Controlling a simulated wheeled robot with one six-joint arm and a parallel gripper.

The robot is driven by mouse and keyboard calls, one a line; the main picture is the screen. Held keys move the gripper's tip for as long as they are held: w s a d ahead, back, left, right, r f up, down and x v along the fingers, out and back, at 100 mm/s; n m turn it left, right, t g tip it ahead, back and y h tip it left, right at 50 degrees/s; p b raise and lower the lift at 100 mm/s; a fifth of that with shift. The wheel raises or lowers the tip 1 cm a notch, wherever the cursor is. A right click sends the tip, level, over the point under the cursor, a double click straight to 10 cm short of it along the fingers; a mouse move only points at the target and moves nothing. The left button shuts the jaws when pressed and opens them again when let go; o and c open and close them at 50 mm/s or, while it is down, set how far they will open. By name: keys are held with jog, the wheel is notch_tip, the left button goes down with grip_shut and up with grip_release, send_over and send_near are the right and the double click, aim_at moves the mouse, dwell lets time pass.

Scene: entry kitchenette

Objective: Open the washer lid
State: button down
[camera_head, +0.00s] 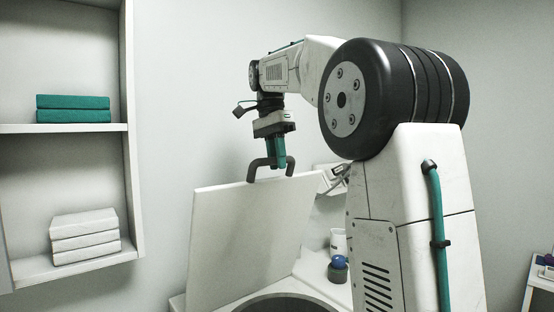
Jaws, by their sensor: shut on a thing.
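The washer lid (245,228) is a flat white panel, raised and tilted up steeply from the washer. A dark handle (271,163) stands on its top edge. My gripper (274,160) points down at the handle and is shut on it; the fingertips partly hide the handle. Below the lid, the round dark opening of the washer (285,303) shows at the bottom of the view, cut off by the frame edge.
A wall shelf (66,128) at left holds teal folded cloths (73,109) and white folded cloths (85,237). A blue ball-like thing on a dark cup (338,270) and a white container (338,242) stand right of the lid. A small table edge (541,282) shows at far right.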

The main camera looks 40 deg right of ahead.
jog(key=shift+w+f, duration=0.1)
jog(key=shift+f, duration=0.2)
jog(key=c, duration=1.3)
grip_release()
jog(key=shift+w, duration=0.15)
jog(key=shift+r, duration=0.1)
jog(key=shift+d+r, duration=0.1)
jog(key=shift+r, duration=0.5)
jog(key=shift+s+a+r, duration=0.1)
jog(key=shift+s+r, duration=0.2)
jog(key=shift+r, duration=0.3)
jog(key=shift+s+a+r, duration=0.1)
jog(key=shift+s+r, duration=0.15)
jog(key=shift+r, duration=0.35)
jog(key=s+a, duration=0.1)
jog(key=s, duration=0.3)
jog(key=s+a+r, duration=0.1)
jog(key=s+a, duration=0.1)
jog(key=s, duration=0.3)
jog(key=s+a, duration=0.1)
jog(key=s, duration=0.4)
jog(key=shift+s+a+r, duration=0.2)
jog(key=shift+s+a, duration=0.05)
